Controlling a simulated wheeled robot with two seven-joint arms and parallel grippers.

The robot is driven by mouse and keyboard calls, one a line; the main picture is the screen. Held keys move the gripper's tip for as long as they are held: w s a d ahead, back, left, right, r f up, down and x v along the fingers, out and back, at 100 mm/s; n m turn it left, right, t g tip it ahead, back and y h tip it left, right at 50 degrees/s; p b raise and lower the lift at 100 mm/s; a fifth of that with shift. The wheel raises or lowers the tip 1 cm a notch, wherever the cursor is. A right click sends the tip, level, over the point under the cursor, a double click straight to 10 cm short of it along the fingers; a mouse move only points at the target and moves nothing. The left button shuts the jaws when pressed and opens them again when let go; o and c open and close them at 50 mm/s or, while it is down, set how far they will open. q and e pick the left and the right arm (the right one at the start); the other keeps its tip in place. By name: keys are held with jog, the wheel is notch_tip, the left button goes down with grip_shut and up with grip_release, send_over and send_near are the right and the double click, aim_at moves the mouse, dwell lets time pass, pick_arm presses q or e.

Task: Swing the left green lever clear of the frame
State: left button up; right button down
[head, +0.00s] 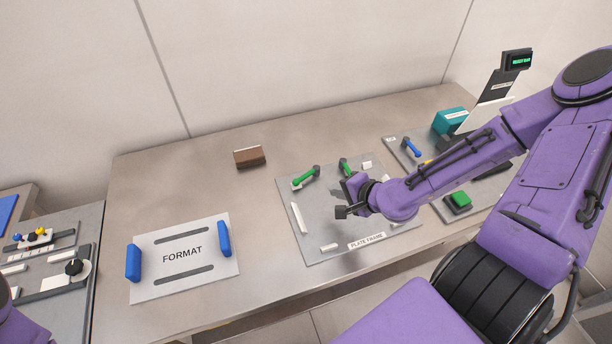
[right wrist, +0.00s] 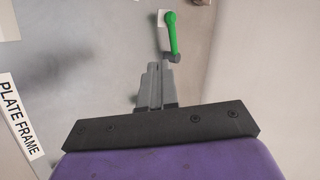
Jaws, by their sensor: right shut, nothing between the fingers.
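The left green lever (head: 305,177) lies at the back left of the grey plate frame panel (head: 291,238), its grip angled toward the front left from a dark pivot. In the right wrist view, a green lever (right wrist: 172,33) lies just beyond the fingertips, beside a white block. The right green lever (head: 345,166) is farther right, partly hidden by my right arm. My right gripper (head: 342,211) is over the panel, in front of the levers; its fingers (right wrist: 159,66) are shut and empty, apart from the lever in the picture. My left gripper is out of view.
White strips (head: 299,217) lie on the panel. A FORMAT plate (head: 183,284) with blue handles is at left, a brown block (head: 249,157) behind. A blue lever (head: 411,147) and green button (head: 461,198) are at right. The table between the FORMAT plate and panel is clear.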

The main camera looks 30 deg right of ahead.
aim_at(304, 180)
jog(key=b+x, duration=0.2)
jog(key=x, duration=0.7)
jog(key=shift+s+f, duration=0.2)
jog(key=shift+s, duration=0.05)
jog(key=w, duration=0.2)
jog(key=shift+w+a, duration=0.2)
jog(key=shift+w, duration=0.1)
jog(key=shift+w+a+f, duration=0.1)
jog(key=shift+w, duration=0.6)
